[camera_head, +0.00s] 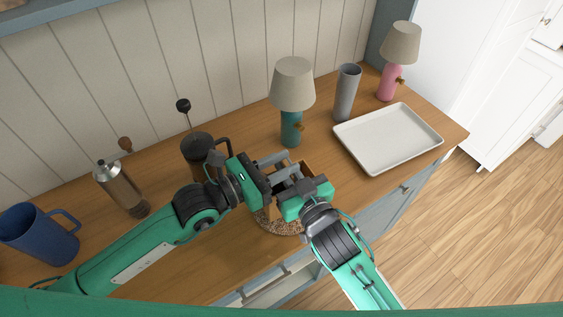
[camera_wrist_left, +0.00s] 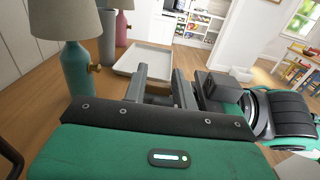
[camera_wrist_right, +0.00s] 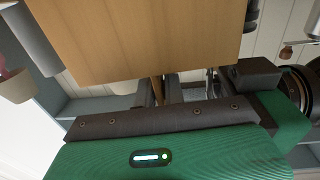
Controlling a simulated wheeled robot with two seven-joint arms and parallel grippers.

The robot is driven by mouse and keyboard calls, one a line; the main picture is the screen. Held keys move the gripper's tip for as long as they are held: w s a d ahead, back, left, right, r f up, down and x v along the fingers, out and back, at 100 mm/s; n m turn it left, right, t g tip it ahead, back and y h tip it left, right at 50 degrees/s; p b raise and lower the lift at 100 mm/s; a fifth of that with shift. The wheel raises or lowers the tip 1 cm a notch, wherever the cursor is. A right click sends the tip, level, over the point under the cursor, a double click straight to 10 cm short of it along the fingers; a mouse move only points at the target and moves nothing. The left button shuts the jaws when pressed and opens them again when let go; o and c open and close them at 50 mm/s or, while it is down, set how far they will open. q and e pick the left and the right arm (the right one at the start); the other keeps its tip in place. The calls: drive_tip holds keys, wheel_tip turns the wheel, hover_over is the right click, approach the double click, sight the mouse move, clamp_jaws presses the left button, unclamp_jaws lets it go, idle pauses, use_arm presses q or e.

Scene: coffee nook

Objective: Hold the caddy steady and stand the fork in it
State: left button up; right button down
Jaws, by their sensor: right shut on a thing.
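My right gripper (camera_head: 291,184) is at the caddy's front, shut on a slim brown piece (camera_wrist_right: 158,90), which looks like the fork's handle. The rest of the fork is hidden.
A grey tumbler (camera_head: 346,95), white tray (camera_head: 388,140) and pink lamp (camera_head: 388,85) are right. A grinder (camera_head: 120,187) and blue mug (camera_head: 38,235) are left.

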use_arm(q)
drive_tip(key=v, duration=1.2)
idle(0.9)
use_arm(e)
drive_tip(key=c, duration=1.4)
unclamp_jaws()
